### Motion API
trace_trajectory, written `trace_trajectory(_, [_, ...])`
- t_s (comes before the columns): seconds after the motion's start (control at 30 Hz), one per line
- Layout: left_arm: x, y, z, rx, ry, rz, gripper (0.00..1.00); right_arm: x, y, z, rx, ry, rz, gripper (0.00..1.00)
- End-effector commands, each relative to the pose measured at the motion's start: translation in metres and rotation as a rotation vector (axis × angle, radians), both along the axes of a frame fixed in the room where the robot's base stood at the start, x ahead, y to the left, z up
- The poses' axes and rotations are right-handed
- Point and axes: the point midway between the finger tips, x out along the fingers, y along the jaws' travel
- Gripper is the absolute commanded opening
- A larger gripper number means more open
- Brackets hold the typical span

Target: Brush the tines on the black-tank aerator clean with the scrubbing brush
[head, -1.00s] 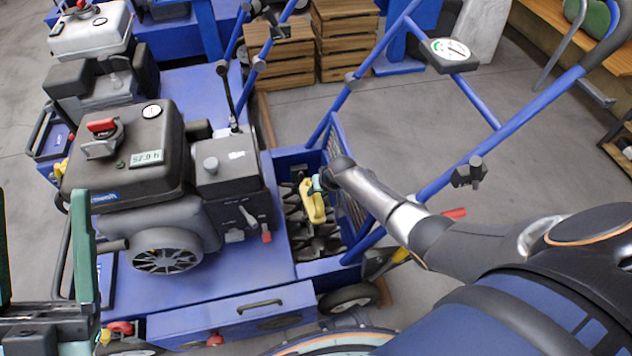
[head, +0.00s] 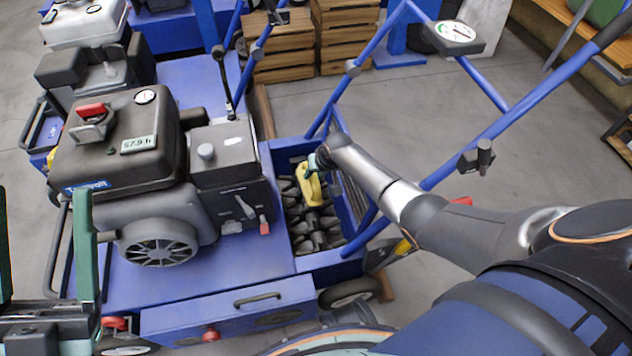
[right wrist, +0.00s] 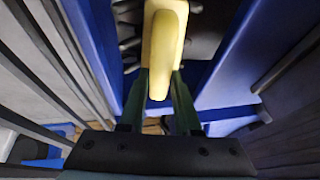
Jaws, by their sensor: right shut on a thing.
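The black-tank aerator (head: 118,130) stands at left centre in the head view, with a dark tank and a blue deck. Its dark tines (head: 318,238) show in the open blue bay at its right end. My right gripper (head: 317,160) reaches into this bay and is shut on the yellow scrubbing brush (head: 311,187), which is over the tines. The brush's yellow handle (right wrist: 164,50) also shows between the fingers in the right wrist view. The bristles are hidden, so contact with the tines cannot be told. My left gripper (head: 45,250) is open and empty at lower left.
Blue handlebars (head: 480,150) with a gauge (head: 455,32) rise around my right arm. A white-tank aerator (head: 85,25) stands behind. Wooden crates (head: 280,55) stand at the back. Bare floor (head: 420,105) lies beyond the handlebars.

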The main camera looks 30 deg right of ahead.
Motion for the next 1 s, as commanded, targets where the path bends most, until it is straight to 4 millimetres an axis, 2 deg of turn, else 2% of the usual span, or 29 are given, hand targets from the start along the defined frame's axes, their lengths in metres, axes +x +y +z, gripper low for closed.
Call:
trace_trajectory(0.03, [0.000,0.000,-0.008,0.000,0.000,0.000,0.71,0.001,-0.001,-0.007,-0.001,0.005,0.000,0.00])
trace_trajectory(0.17, [0.000,0.000,-0.013,-0.001,0.000,0.001,0.71,0.007,-0.002,-0.006,-0.001,0.005,0.000,0.00])
trace_trajectory(0.53, [0.001,0.001,-0.012,-0.009,0.000,0.005,0.71,0.008,-0.003,-0.003,0.000,0.006,0.000,0.00])
trace_trajectory(1.0, [0.001,0.001,0.022,-0.010,0.000,0.006,0.71,-0.017,0.004,-0.001,0.001,0.012,0.001,0.00])
